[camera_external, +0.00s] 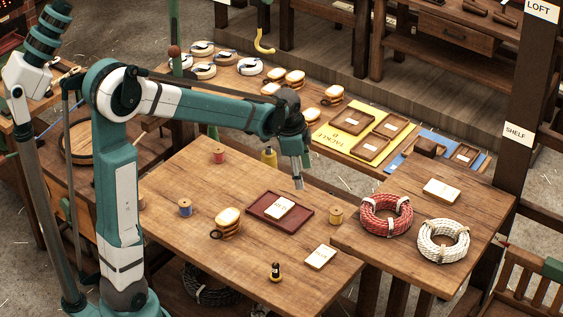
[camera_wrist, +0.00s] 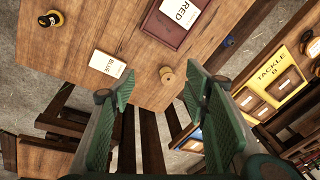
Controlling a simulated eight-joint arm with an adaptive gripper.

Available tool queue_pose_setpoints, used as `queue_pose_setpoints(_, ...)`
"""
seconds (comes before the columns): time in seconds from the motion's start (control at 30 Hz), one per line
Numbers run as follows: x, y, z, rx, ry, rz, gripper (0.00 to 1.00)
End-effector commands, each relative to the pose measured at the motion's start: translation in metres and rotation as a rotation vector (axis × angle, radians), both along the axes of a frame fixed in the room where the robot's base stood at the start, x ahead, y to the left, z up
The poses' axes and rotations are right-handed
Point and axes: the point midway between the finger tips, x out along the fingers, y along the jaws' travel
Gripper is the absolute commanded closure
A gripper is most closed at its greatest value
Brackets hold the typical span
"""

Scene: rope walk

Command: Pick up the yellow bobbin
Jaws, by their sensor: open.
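The table also holds a red bobbin (camera_external: 219,156), a blue bobbin (camera_external: 185,207), a small black-and-yellow item (camera_external: 274,272) and a yellow bottle-like item (camera_external: 269,157). Rope coils (camera_external: 386,215) lie right.

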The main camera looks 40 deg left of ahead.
Motion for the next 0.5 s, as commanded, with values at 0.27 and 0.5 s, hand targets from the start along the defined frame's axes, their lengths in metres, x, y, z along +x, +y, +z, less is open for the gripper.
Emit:
queue_pose_setpoints(0.27,0.036,-0.016,-0.022,0.029,0.048,-0.128,0.54)
queue_pose_setpoints(0.5,0.064,-0.03,-0.046,0.049,0.089,-0.238,0.54)
